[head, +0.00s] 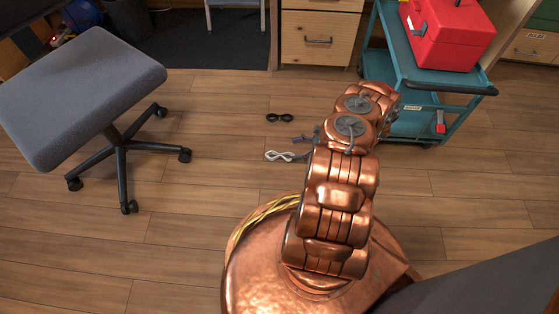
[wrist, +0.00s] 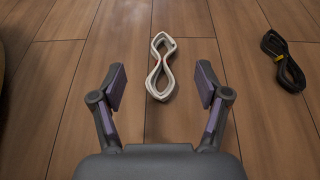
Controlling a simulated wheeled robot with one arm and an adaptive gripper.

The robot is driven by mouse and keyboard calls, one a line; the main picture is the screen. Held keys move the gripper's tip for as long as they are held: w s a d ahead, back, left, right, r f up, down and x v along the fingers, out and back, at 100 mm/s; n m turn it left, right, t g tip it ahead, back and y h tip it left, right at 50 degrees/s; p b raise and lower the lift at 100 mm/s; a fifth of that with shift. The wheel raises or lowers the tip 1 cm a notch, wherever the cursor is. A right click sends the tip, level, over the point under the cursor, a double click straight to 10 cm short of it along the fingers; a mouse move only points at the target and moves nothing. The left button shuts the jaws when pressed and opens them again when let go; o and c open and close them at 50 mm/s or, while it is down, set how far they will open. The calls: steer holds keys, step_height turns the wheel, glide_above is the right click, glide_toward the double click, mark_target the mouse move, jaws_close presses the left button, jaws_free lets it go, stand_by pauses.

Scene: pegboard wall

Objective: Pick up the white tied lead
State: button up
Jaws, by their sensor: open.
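The white tied lead (wrist: 154,83) lies on the wooden floor in a figure-eight bundle, pinched at its middle. It also shows in the head view (head: 279,156), left of my arm. My gripper (wrist: 160,88) is open and empty in the wrist view, with one finger on each side of the lead and a gap to both. How high the fingertips are above the floor I cannot tell. In the head view my gripper (head: 303,147) is small and partly hidden by my arm, just right of the lead.
A black tied lead (head: 279,118) lies beyond the white one; it shows at right in the wrist view (wrist: 283,61). A grey stool (head: 75,90) with wheeled legs stands at left. A teal cart (head: 415,82) carries a red toolbox (head: 447,34) at right. Floor around the leads is clear.

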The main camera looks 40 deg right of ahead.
mark_target(281, 155)
steer(key=shift+s+d+f, duration=0.1)
steer(key=shift+s+f, duration=0.1)
steer(key=shift+f, duration=0.35)
steer(key=shift+s+d+f, duration=0.1)
steer(key=shift+s+f, duration=0.1)
steer(key=shift+f, duration=0.35)
steer(key=shift+w+a+f+b, duration=0.15)
steer(key=shift+a+b, duration=0.1)
steer(key=shift+b, duration=0.1)
steer(key=b+x, duration=0.2)
steer(key=x, duration=0.1)
steer(key=b+x, duration=0.1)
steer(key=x, duration=0.1)
steer(key=shift+w+f+b, duration=0.25)
steer(key=shift+w+b, duration=0.15)
steer(key=shift+w, duration=0.05)
steer(key=shift+w+a+f, duration=0.1)
steer(key=shift+w+a, duration=0.3)
steer(key=shift+a, duration=0.15)
steer(key=c, duration=1.3)
steer(key=shift+o, duration=0.2)
